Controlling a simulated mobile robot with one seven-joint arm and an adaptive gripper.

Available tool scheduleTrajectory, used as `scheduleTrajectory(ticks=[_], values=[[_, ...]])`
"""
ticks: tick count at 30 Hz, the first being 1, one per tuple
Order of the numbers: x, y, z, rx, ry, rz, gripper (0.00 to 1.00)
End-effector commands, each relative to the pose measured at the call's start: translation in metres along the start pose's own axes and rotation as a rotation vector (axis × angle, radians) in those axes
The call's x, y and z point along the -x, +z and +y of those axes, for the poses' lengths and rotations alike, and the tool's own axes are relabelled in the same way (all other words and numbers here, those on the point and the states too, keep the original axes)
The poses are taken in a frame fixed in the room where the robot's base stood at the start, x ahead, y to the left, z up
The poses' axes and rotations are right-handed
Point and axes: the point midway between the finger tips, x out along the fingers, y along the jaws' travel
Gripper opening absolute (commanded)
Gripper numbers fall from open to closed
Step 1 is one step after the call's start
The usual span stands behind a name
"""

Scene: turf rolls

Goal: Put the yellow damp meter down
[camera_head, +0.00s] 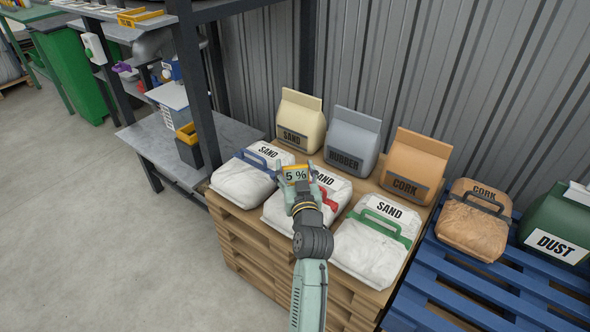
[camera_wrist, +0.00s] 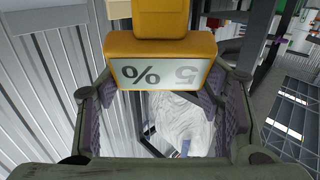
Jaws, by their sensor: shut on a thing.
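The yellow damp meter (camera_head: 296,168) has a grey display reading "5 %". My gripper (camera_head: 299,186) is shut on it and holds it over the middle white sand bag (camera_head: 333,193) on the wooden pallet. In the wrist view the damp meter (camera_wrist: 162,60) sits between the two fingers of my gripper (camera_wrist: 161,100), its display upside down. A white bag (camera_wrist: 182,122) shows beyond it. I cannot tell how far the meter is above the bag.
The wooden pallet stack (camera_head: 250,232) also bears white sand bags with blue (camera_head: 243,180) and green (camera_head: 370,243) handles. Behind stand cream sand (camera_head: 300,122), grey rubber (camera_head: 352,143) and orange cork (camera_head: 414,166) bags. A blue pallet (camera_head: 447,287) is at right, a grey shelf (camera_head: 170,145) at left.

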Motion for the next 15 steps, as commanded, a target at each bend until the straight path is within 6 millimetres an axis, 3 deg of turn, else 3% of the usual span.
scheduleTrajectory(ticks=[3, 4, 12, 15], values=[[-0.0001, 0.0028, 0.0, 0.0, 0.0, 0.003, 0.02], [-0.0002, 0.0037, -0.0001, 0.0, 0.0, 0.0, 0.61], [-0.0002, 0.0022, -0.0002, 0.0, 0.0, 0.001, 0.79], [-0.0002, 0.0021, -0.0002, 0.0, 0.0, 0.001, 0.81]])
